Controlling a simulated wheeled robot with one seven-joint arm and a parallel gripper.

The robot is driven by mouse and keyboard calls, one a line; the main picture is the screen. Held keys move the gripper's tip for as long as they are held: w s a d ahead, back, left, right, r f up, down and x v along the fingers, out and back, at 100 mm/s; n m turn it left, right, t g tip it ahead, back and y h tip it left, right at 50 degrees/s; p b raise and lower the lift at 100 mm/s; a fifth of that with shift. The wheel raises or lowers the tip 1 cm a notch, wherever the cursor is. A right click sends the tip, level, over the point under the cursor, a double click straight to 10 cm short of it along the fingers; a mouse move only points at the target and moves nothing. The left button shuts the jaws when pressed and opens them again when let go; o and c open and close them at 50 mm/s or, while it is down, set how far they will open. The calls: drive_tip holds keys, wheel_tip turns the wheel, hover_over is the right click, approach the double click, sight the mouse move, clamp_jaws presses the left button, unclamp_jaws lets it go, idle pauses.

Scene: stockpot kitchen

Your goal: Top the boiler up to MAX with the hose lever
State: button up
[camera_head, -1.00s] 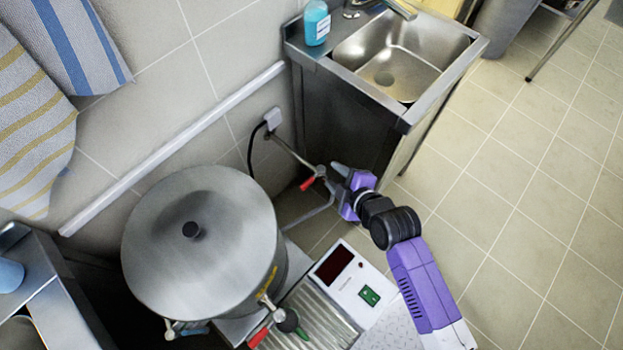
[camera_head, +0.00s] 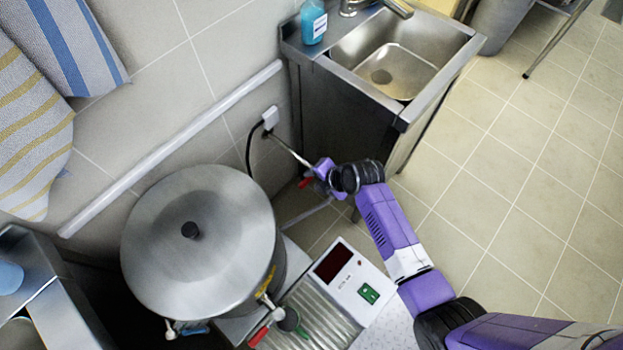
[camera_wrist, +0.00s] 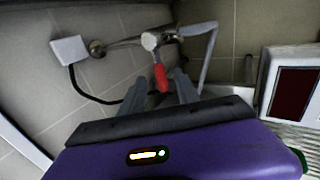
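The boiler (camera_head: 200,245) is a large steel pot with its lid on, left of centre in the head view. Its water level and any MAX mark cannot be read. The hose lever (camera_wrist: 160,78) is a red handle on a valve, on a metal pipe from the wall; a bit of it shows in the head view (camera_head: 305,183). A grey hose (camera_wrist: 209,52) leads down from the valve. My gripper (camera_head: 318,178) is at the valve. In the wrist view my gripper (camera_wrist: 161,80) is open, with a finger on each side of the red handle; contact cannot be told.
A steel sink (camera_head: 398,65) with a blue bottle (camera_head: 313,22) stands behind my gripper. A white box with a dark display (camera_head: 345,280) and a ribbed drip tray (camera_head: 320,318) are at the front. A black cable hangs from the wall socket (camera_head: 270,117).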

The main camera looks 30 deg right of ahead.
drive_tip(key=shift+x, duration=1.35)
clamp_jaws()
idle(0.5)
